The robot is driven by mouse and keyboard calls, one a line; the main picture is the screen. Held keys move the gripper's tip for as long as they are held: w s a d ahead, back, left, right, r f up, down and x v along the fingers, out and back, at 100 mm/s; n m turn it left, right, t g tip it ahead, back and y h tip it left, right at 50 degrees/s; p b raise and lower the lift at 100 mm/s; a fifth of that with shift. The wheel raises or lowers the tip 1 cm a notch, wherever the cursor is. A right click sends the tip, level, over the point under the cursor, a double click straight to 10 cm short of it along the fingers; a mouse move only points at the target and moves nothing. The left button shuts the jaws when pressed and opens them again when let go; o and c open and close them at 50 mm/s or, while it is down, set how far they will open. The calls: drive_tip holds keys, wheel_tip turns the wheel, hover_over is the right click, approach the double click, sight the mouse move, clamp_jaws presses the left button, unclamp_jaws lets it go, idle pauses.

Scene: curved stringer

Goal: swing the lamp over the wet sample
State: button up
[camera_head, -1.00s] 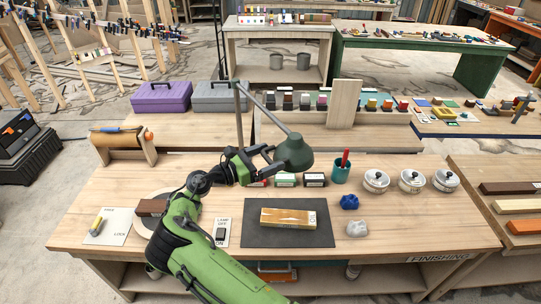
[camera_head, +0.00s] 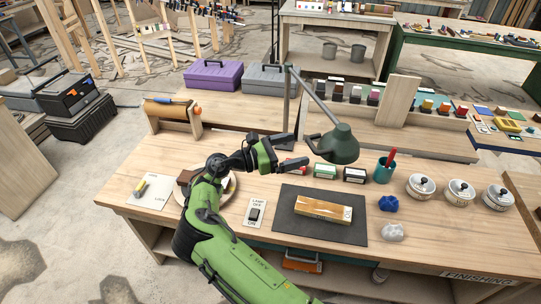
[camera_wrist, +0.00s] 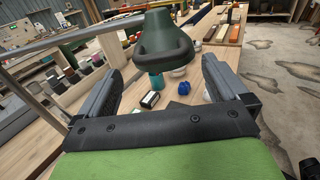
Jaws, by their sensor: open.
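The lamp has a green shade (camera_head: 338,145) on a grey jointed arm (camera_head: 312,97) rising from a post at the back of the bench. The shade hangs above the back of the dark mat (camera_head: 290,222). The sample, a pale wooden block with an amber-brown face (camera_head: 322,208), lies on the mat in front of the shade. My gripper (camera_head: 293,152) is open and empty, just left of the shade with a small gap. In the wrist view the shade (camera_wrist: 165,45) is seen between and beyond the spread fingers (camera_wrist: 160,78).
A lamp switch card (camera_head: 255,213) lies left of the mat. Small boxes (camera_head: 325,171), a teal cup (camera_head: 384,170) and white lidded jars (camera_head: 421,187) stand behind and right. Blue (camera_head: 388,203) and white (camera_head: 393,232) crumpled cloths lie right of the mat.

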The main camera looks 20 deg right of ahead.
drive_tip(key=a, duration=0.9)
drive_tip(key=shift+a+b, duration=0.3)
drive_tip(key=shift+b, duration=0.15)
drive_tip(key=shift+s+d, duration=0.1)
drive_tip(key=shift+s, duration=0.05)
